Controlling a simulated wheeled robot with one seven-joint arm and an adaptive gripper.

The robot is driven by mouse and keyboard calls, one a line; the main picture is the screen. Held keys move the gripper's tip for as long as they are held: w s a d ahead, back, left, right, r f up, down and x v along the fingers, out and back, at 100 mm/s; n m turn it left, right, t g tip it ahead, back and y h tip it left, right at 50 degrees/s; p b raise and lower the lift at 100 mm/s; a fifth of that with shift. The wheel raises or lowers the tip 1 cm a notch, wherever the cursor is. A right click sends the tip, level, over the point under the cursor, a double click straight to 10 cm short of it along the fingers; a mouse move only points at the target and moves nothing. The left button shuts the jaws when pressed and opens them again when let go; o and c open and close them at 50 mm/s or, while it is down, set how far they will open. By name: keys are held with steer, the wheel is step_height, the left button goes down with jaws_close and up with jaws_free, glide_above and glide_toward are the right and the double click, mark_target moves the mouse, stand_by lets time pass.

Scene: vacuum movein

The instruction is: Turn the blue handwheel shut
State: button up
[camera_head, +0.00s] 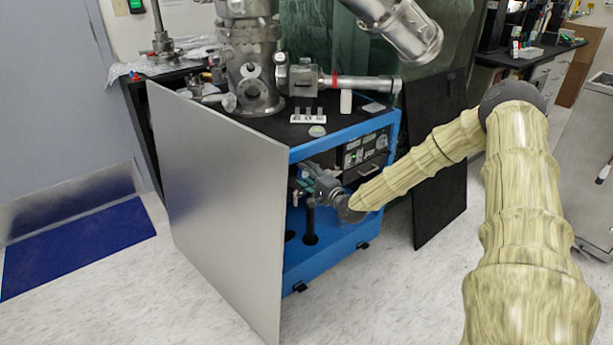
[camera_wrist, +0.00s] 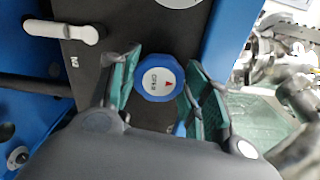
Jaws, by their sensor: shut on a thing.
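The blue handwheel (camera_wrist: 147,92) is a small ribbed knob with a white cap and a red arrow mark in the wrist view. It sits in front of a dark panel (camera_wrist: 85,70). My gripper (camera_wrist: 160,80) has its two green-padded fingers on either side of the handwheel and is shut on it. In the head view my gripper (camera_head: 312,180) reaches into the open front of the blue-framed cart (camera_head: 330,262). The handwheel cannot be made out in the head view, where my gripper and wrist cover that area.
A white lever handle (camera_wrist: 75,32) is on the dark panel left of the handwheel. A large grey metal panel (camera_head: 215,200) flanks the cart's left side and a black panel (camera_head: 437,195) stands at its right. Metal vacuum parts (camera_head: 250,60) stand on top. Floor in front is clear.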

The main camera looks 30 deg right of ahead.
steer(key=shift+s+f, duration=0.1)
steer(key=shift+f, duration=0.1)
steer(key=o, duration=1)
steer(key=shift+r, duration=0.1)
steer(key=shift+s+d, duration=0.15)
steer(key=shift+s, duration=1.8)
steer(key=shift+s+d, duration=0.15)
steer(key=shift+s, duration=1.85)
steer(key=shift+s+d, duration=0.15)
steer(key=shift+s, duration=1.8)
